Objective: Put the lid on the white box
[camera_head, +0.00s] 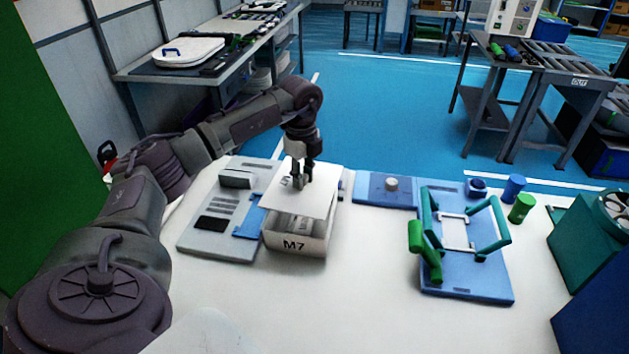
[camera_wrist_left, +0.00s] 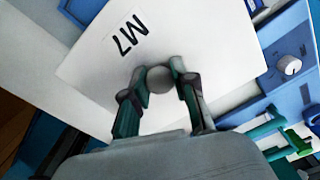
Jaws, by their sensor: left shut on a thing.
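The white box (camera_head: 296,241), marked M7 on its front, stands on the white table left of the middle. Its front opening shows under the lid, and something inside is only partly visible. The flat white lid (camera_head: 309,201) is over the box, tilted; I cannot tell how much of it touches the rim. My left gripper (camera_head: 300,181) is above the lid, shut on its round grey knob. In the left wrist view the gripper (camera_wrist_left: 160,85) has its fingers around the knob, and the lid (camera_wrist_left: 190,40) shows an M7 label. My right gripper is not in view.
A grey panel (camera_head: 208,226) lies left of the box. A blue fixture (camera_head: 470,272) with green handles stands to the right, beside blue and green cylinders (camera_head: 521,207). A blue plate with a knob (camera_head: 372,189) lies behind. The table front is clear.

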